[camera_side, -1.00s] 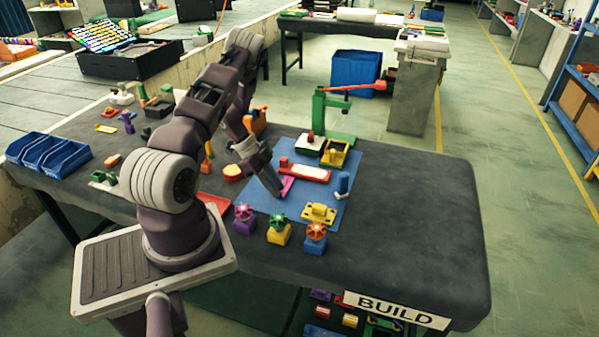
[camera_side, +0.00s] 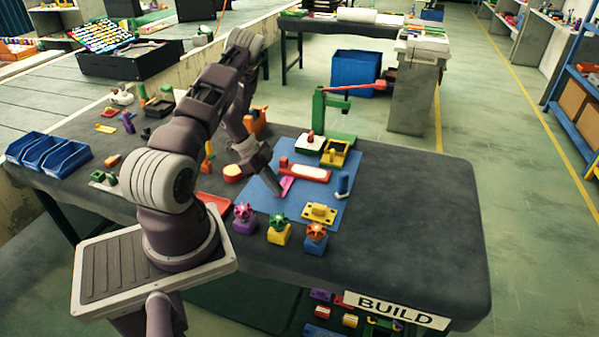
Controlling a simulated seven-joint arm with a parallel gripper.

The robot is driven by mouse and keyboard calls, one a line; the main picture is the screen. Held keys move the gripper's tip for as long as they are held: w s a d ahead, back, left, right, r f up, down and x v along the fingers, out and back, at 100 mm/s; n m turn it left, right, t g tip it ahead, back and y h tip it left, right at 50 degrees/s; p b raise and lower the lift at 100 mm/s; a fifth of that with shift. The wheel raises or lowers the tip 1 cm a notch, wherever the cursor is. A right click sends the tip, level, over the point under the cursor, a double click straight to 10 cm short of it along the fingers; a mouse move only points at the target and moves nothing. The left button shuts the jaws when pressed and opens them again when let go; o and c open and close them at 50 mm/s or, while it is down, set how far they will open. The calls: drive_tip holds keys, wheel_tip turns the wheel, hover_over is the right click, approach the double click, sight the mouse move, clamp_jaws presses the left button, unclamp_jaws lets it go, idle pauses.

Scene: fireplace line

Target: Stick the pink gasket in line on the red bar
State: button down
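The pink gasket (camera_side: 287,183) is at the tip of my gripper (camera_side: 278,188), over the left part of the blue mat (camera_side: 266,204). My gripper points down at the mat, and its fingers hide part of the gasket. I cannot tell whether the fingers are closed on it or only beside it. The red bar (camera_side: 306,173), with a white strip along its top and a red knob at its left end, lies on the mat just right of and behind the gasket.
A yellow block (camera_side: 319,213) and a blue peg (camera_side: 342,184) are on the mat. Purple (camera_side: 244,218), yellow (camera_side: 279,232) and blue (camera_side: 315,239) knobbed blocks stand along the front. A green stand (camera_side: 319,110) rises behind. The table's right side is bare.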

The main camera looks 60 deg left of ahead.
drive_tip(key=shift+r, duration=0.15)
drive_tip(key=shift+r, duration=0.55)
drive_tip(key=shift+r, duration=2.5)
drive_tip(key=shift+w, duration=0.1)
